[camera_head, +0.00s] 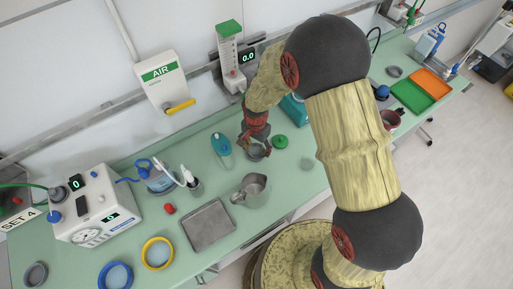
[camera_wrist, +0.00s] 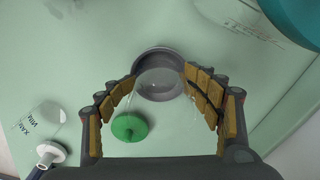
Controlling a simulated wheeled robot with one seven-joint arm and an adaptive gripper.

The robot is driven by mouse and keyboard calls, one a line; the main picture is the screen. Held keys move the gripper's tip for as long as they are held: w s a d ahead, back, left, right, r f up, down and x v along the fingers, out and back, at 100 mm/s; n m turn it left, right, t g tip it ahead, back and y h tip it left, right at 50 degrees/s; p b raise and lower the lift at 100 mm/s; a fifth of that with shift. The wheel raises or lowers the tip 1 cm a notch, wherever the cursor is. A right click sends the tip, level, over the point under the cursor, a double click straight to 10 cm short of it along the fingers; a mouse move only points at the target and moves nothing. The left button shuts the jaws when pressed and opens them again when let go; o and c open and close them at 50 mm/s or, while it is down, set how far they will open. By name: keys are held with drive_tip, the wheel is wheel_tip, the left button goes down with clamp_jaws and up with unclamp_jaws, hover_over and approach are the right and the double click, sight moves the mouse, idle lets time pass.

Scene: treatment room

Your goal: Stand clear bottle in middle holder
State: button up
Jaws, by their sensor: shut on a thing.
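My gripper (camera_head: 256,135) is over the green counter, pointing down. In the wrist view its padded fingers (camera_wrist: 160,82) are closed around a clear bottle (camera_wrist: 158,82), of which only a faint transparent outline shows. A dark grey ring-shaped holder (camera_wrist: 142,62) is directly below and just beyond the fingertips, and it also shows under my gripper in the head view (camera_head: 257,153). The bottle overlaps the ring in the wrist view. I cannot tell whether its base is inside the ring or above it.
A green disc (camera_wrist: 129,127) lies beside the ring. A teal-capped clear bottle (camera_head: 221,147) stands left of my gripper. A metal jug (camera_head: 250,190) and steel tray (camera_head: 208,226) are in front. Yellow (camera_head: 158,266) and blue (camera_head: 115,286) rings lie front left. A flowmeter (camera_head: 229,58) hangs behind.

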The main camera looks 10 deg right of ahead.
drive_tip(key=shift+o, duration=1.2)
drive_tip(key=shift+s+f, duration=0.2)
drive_tip(key=shift+f, duration=0.7)
drive_tip(key=shift+o, duration=1.2)
drive_tip(key=shift+s+r, duration=0.15)
drive_tip(key=shift+r, duration=0.05)
drive_tip(key=shift+r, duration=0.2)
drive_tip(key=shift+w+r+p, duration=0.15)
drive_tip(key=shift+r+p, duration=1.1)
drive_tip(key=shift+r, duration=0.6)
drive_tip(key=shift+w+r+p, duration=0.15)
drive_tip(key=shift+r+p, duration=1.1)
drive_tip(key=shift+r, duration=0.55)
